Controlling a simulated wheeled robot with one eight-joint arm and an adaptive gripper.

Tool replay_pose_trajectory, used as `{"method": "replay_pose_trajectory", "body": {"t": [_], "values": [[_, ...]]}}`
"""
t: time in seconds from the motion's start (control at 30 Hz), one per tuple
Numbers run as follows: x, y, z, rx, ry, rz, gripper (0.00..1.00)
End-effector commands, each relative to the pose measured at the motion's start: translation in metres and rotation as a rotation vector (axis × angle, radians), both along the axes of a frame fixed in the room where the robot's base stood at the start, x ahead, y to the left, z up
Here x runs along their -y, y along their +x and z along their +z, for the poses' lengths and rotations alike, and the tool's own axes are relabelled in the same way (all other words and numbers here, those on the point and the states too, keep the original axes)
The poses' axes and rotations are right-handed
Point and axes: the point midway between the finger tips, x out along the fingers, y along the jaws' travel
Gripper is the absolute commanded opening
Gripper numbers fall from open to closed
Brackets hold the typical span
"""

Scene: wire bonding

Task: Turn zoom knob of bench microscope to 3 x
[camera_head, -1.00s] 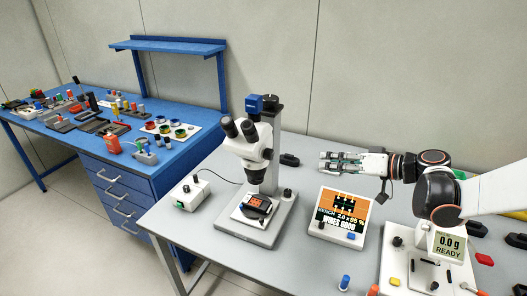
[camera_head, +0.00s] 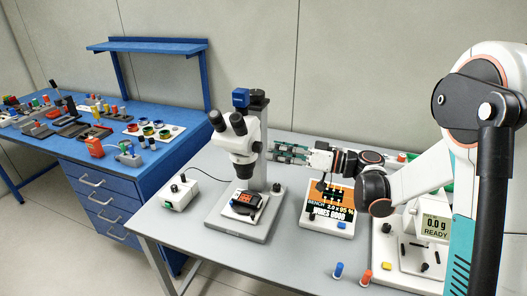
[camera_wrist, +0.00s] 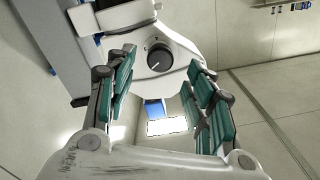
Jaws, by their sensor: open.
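The bench microscope (camera_head: 238,135) stands on the grey table with its white head and dark eyepieces on a grey column. Its dark round zoom knob (camera_wrist: 160,57) shows in the wrist view on the side of the white head, with a pale pointer mark; the scale figures are too small to read. My gripper (camera_head: 273,152) is open beside the column, to the right of the head. In the wrist view its green-padded fingers (camera_wrist: 158,75) lie left and right of the knob's line, empty, and the knob looks apart from them.
A white box with a knob (camera_head: 180,194) is at the left.

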Motion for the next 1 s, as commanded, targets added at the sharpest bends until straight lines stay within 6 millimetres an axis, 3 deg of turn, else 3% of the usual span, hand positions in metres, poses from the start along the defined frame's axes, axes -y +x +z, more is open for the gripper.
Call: {"method": "replay_pose_trajectory", "body": {"t": [0.1, 0.3, 0.67, 0.7, 0.9, 1.0], "values": [[-0.02, 0.006, -0.001, 0.0, 0.0, 0.002, 0.49], [-0.039, 0.014, 0.0, 0.0, 0.0, 0.0, 0.49], [-0.044, 0.016, 0.0, -0.001, 0.0, -0.001, 0.49], [-0.044, 0.016, 0.0, -0.001, 0.0, -0.001, 0.46], [-0.044, 0.016, 0.0, -0.001, 0.0, -0.001, 0.04], [-0.044, 0.016, 0.0, -0.001, 0.0, -0.001, 0.04]]}}
